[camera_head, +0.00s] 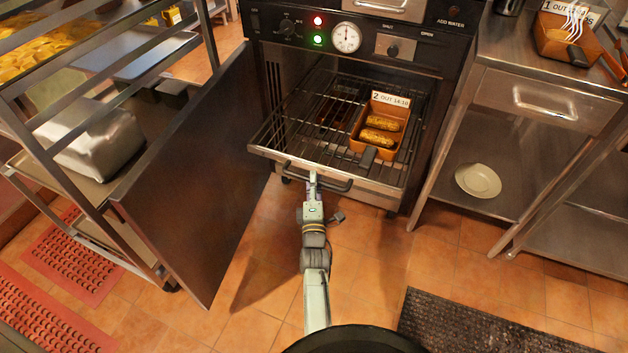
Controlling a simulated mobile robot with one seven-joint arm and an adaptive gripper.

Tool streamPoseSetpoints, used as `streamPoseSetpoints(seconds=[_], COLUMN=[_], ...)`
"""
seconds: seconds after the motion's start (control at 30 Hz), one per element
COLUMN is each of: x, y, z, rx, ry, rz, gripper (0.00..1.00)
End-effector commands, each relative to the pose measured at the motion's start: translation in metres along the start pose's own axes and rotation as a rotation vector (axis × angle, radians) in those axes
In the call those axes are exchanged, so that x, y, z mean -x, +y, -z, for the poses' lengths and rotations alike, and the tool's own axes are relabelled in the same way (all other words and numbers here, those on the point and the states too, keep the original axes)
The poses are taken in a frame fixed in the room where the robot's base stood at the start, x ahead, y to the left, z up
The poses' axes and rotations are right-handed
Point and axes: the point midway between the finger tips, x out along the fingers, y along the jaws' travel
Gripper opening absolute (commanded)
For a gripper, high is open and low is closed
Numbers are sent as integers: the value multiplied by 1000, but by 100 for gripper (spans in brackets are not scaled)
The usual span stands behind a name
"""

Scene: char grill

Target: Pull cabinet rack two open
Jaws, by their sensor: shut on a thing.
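The cabinet rack (284,136) is a wire shelf with a metal front and a dark bar handle (337,184). It sticks out of the open cabinet below the control panel. An orange-brown tray (357,145) labelled "2 OUT" stands on its right part, with two browned long pieces of food (382,123) in it. My gripper (313,180) is at the left part of the handle and shut on it. The fingertips are small in this view, and their exact hold is hard to see.
The cabinet door (195,180) stands open at the left, beside a metal trolley rack (75,190). A steel table (520,100) with a plate (478,180) on its lower shelf stands at the right. Tiled floor (365,265) is clear before the cabinet; a dark mat (470,325) lies at the lower right.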

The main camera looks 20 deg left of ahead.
Motion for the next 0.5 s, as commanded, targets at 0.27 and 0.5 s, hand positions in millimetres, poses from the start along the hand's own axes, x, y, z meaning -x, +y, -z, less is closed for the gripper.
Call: streamPoseSetpoints(seconds=[0.27,0.5], x=[0,0], y=[0,0], z=[0,0], rx=[-1,-1], ry=[0,0], rz=[-1,0], gripper=[19,33])
